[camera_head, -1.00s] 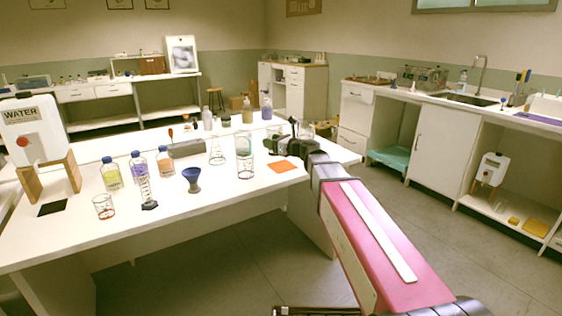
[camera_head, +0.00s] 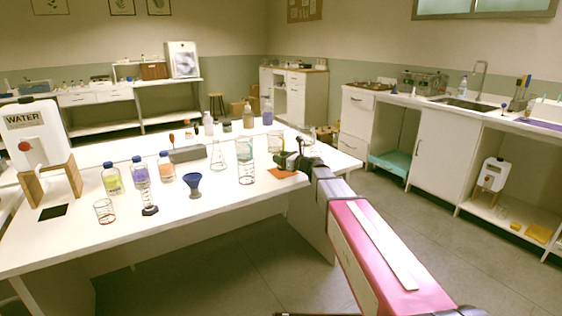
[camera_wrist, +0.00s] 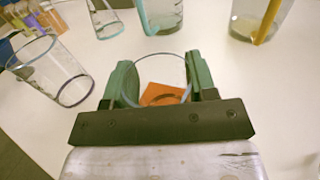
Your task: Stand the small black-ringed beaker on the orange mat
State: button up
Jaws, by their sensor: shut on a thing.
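My gripper (camera_head: 290,161) is over the near right part of the white table; its green fingers also show in the wrist view (camera_wrist: 160,72). It is shut on a small clear beaker (camera_wrist: 150,72), which stands upright between the fingers with a dark curved line low on it. The beaker is hard to make out in the head view. The orange mat (camera_head: 277,174) lies under my gripper, partly covered by it. In the wrist view the mat shows through and beneath the beaker. I cannot tell whether the beaker's base touches the mat.
A taller dark-ringed glass (camera_head: 246,174) stands just left of my gripper, with a teal-rimmed glass (camera_head: 243,148) behind it. A conical flask (camera_head: 217,160), a blue funnel (camera_head: 193,183) and a red-ringed beaker (camera_head: 104,211) stand farther left. The table's front right is clear.

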jog(key=shift+f, duration=0.65)
jog(key=o, duration=0.9)
jog(key=shift+f, duration=0.1)
jog(key=shift+s+d, duration=0.25)
jog(key=v, duration=1.1)
jog(key=shift+d, duration=0.15)
